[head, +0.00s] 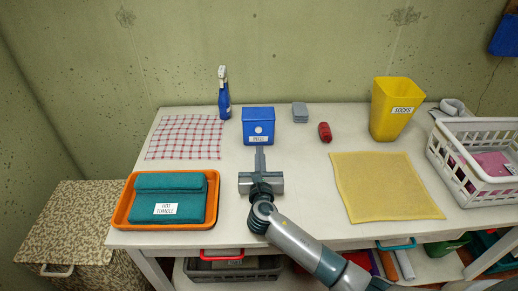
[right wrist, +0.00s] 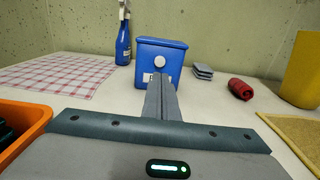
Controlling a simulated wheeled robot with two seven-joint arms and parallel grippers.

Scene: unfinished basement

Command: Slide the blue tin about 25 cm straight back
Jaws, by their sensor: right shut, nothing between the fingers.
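The blue tin (head: 258,126) stands upright on the white table, toward the back left of centre, with a white round mark and a small label on its front. It also shows in the right wrist view (right wrist: 174,55), straight ahead of the fingers. My right gripper (head: 260,151) is shut and empty, its fingers pointing at the tin's front face. The fingertips (right wrist: 158,80) overlap the tin's lower front in the right wrist view; I cannot tell whether they touch it. My left gripper is not in view.
Behind the tin are a blue spray bottle (head: 224,95), slightly left, and a grey stack (head: 300,112), right. A red item (head: 325,132), yellow bin (head: 393,110), yellow mat (head: 385,187) and white basket (head: 480,155) lie right. A checked cloth (head: 185,137) and orange tray (head: 124,208) lie left.

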